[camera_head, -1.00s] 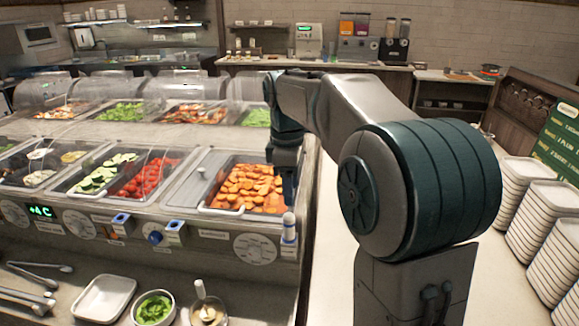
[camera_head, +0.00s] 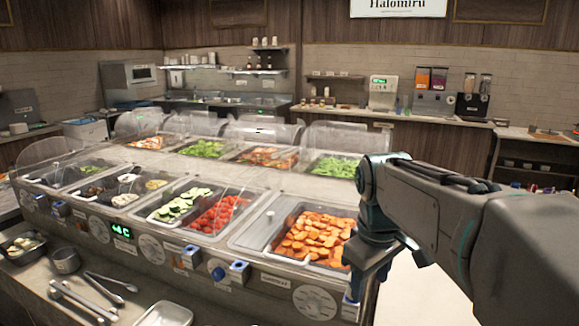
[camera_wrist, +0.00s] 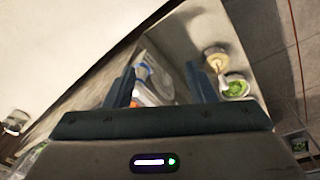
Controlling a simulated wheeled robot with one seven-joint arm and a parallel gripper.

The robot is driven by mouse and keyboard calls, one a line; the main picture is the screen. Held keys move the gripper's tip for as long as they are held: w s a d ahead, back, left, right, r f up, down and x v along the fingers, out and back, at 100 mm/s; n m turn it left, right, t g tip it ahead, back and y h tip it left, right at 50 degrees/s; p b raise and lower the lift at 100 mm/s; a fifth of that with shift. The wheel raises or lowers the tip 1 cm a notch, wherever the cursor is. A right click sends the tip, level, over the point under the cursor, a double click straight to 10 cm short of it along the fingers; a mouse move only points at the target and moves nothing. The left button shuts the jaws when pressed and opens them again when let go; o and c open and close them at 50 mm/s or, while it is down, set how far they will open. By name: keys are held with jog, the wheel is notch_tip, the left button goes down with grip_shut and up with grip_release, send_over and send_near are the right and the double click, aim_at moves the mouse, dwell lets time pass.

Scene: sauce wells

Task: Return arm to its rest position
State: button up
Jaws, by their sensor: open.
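My arm reaches in from the right in the head view, bent downward at the wrist. My gripper (camera_head: 362,282) points down at the right end of the food counter (camera_head: 255,262), by the pan of sliced carrots (camera_head: 315,238). In the wrist view the two dark fingers of my gripper (camera_wrist: 163,82) stand apart with nothing held between them. Behind the gap lies part of the counter front with blue and white fittings. The head view does not clearly show the fingertips, or whether they touch the counter.
Pans of cucumber (camera_head: 180,205) and tomato (camera_head: 217,215) sit left of the carrots. The wrist view shows a bowl of greens (camera_wrist: 236,88) and a small cup (camera_wrist: 215,56). Pale floor shows right of the counter.

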jog(key=s+f+m+t, duration=0.1)
jog(key=s+f+m, duration=0.5)
jog(key=s+f, duration=0.3)
jog(key=shift+s+f+m+t, duration=0.3)
jog(key=shift+s+m, duration=0.1)
jog(key=shift+s, duration=0.85)
jog(key=shift+d, duration=0.1)
